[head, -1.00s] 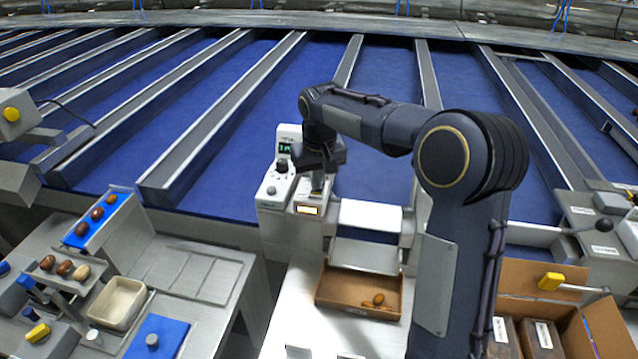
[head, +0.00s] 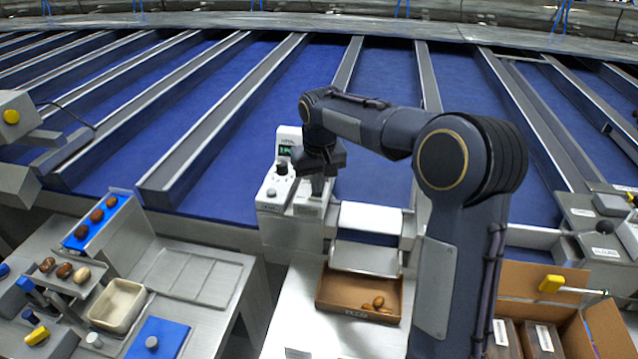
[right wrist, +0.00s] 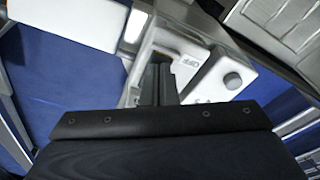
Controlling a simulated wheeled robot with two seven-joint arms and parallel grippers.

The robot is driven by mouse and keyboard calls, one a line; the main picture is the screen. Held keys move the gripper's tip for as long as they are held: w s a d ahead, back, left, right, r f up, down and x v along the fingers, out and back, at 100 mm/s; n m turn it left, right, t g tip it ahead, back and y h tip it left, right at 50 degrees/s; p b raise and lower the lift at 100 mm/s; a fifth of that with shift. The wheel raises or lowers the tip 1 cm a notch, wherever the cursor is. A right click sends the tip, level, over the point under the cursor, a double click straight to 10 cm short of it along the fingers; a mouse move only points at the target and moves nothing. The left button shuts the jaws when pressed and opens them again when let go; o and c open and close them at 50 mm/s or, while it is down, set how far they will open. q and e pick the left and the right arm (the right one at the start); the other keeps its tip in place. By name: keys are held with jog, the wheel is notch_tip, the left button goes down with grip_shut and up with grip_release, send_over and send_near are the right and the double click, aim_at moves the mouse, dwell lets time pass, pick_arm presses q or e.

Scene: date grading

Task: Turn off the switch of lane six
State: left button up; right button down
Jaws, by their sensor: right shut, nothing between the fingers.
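The lane's white control box (head: 273,193) stands at the front edge of the blue lanes, with a small green display (head: 285,151) and dark knobs. In the right wrist view the shut fingers (right wrist: 158,85) point at the box beside the label. They hide the switch, so its position cannot be told. The front indicator (head: 307,211) is unlit. My left gripper is out of view.
A brown carton (head: 335,305) with a few dates stands below the chute. At left are a cream tray (head: 118,322) and a blue rack of dates (head: 80,238). A larger carton (head: 597,325) stands at right. My right arm covers the middle right.

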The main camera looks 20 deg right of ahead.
jog(key=shift+s+a+r+p, duration=0.15)
jog(key=shift+r+p, duration=1.2)
jog(key=shift+r, duration=0.05)
jog(key=shift+r+p, duration=0.5)
jog(key=shift+r, duration=0.1)
jog(key=shift+r+p, duration=0.35)
jog(key=shift+r, duration=0.5)
